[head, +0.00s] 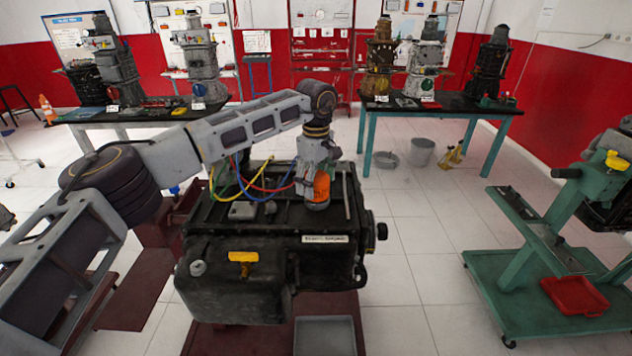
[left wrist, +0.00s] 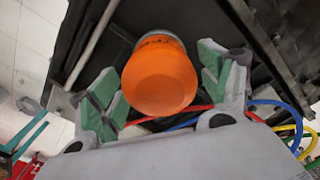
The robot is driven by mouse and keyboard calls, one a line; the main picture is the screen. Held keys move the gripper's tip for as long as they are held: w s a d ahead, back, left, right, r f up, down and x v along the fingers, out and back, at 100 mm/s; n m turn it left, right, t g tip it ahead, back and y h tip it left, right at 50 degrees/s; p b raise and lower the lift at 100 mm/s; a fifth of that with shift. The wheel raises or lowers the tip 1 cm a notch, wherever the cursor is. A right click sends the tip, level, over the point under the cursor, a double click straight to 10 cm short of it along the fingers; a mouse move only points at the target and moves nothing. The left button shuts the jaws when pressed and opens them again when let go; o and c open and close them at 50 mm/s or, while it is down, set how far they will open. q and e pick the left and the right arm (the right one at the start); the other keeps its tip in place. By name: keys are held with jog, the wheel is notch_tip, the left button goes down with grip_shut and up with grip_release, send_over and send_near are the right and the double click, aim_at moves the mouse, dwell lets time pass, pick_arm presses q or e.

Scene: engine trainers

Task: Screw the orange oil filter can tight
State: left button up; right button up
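The orange oil filter can (head: 321,187) stands at the top of the black engine (head: 235,285), near its far right part. In the left wrist view the can (left wrist: 160,78) shows its round orange end, with a pale band at its far edge. My left gripper (head: 318,168) is over the can from above. In the left wrist view my left gripper (left wrist: 163,88) has its green-padded fingers spread on either side of the can, with narrow gaps showing. The can's threaded end and seat are hidden. My right gripper is not in view.
Red, yellow and blue cables (head: 255,188) loop beside my left gripper. A yellow-handled cap (head: 242,258) is on the engine top. A grey tray (head: 325,336) lies in front. A green stand (head: 545,265) is on the right. Open tiled floor (head: 420,235) lies between.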

pick_arm(q)
jog(key=shift+r, duration=0.15)
notch_tip(320, 180, up, 12)
jog(key=shift+f, duration=0.15)
dwell(0.8)
jog(key=shift+f, duration=0.1)
